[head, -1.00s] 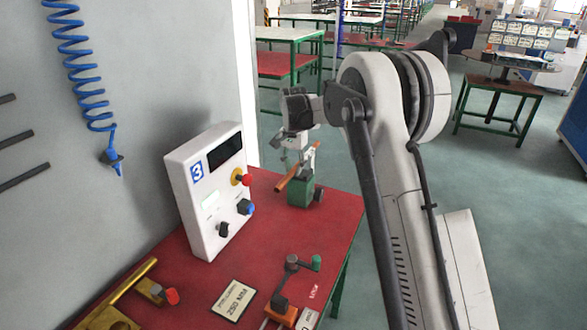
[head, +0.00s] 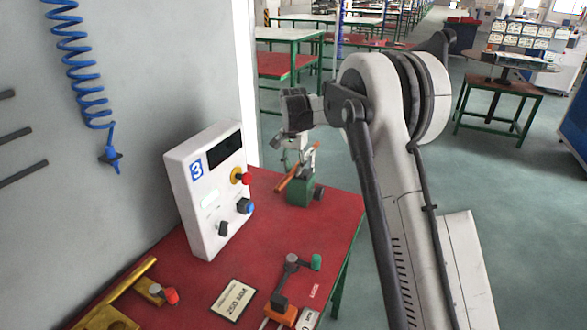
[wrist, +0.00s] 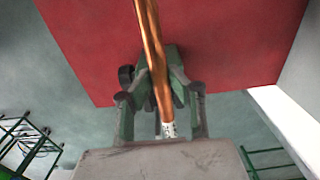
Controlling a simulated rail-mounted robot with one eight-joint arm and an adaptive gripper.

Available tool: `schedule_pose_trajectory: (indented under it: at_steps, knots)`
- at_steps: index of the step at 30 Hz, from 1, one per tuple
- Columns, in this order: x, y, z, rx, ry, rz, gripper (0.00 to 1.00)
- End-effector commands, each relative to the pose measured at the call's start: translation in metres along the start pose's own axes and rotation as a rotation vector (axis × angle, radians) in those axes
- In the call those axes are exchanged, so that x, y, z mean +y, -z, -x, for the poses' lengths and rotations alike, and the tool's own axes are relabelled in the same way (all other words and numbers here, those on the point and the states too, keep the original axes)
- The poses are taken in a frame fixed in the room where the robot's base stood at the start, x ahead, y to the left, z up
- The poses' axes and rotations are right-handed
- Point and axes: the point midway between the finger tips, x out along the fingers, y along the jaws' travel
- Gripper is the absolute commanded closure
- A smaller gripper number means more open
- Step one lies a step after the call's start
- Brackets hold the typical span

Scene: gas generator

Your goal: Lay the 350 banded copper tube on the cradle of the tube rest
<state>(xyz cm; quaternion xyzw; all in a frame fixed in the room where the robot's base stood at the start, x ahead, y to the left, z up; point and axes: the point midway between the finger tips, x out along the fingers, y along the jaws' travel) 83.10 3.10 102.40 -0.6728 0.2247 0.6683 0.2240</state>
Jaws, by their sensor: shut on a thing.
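The copper tube (wrist: 152,40) runs lengthwise through the middle of the wrist view, with a pale marked band at its near end. In the head view the tube (head: 286,181) shows as a short orange length, partly hidden by my gripper and the green block. My gripper (wrist: 164,92) is shut on the tube near its banded end. In the head view my gripper (head: 300,160) is just above the green tube rest (head: 301,190), which has a dark knob on its right. The rest also shows behind the fingers in the wrist view (wrist: 173,56). Contact between tube and cradle is hidden.
The rest stands near the far edge of the red bench (head: 270,235). A white control box (head: 209,192) stands close on its left. A lever fixture (head: 290,280), a sign plate (head: 233,299) and a brass-coloured fixture (head: 120,300) are nearer. Bare bench lies between.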

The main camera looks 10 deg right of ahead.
Motion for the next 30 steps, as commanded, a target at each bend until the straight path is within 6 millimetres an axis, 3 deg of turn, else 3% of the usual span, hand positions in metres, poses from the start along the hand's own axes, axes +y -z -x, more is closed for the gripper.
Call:
schedule_pose_trajectory:
  at_steps: [27,28,30]
  knots:
    - [0.000,0.000,-0.024,0.000,0.000,0.000,1.00]
    - [0.000,0.000,-0.024,0.000,0.000,0.000,0.81]
    - [0.000,0.000,-0.023,0.000,0.000,0.000,0.72]
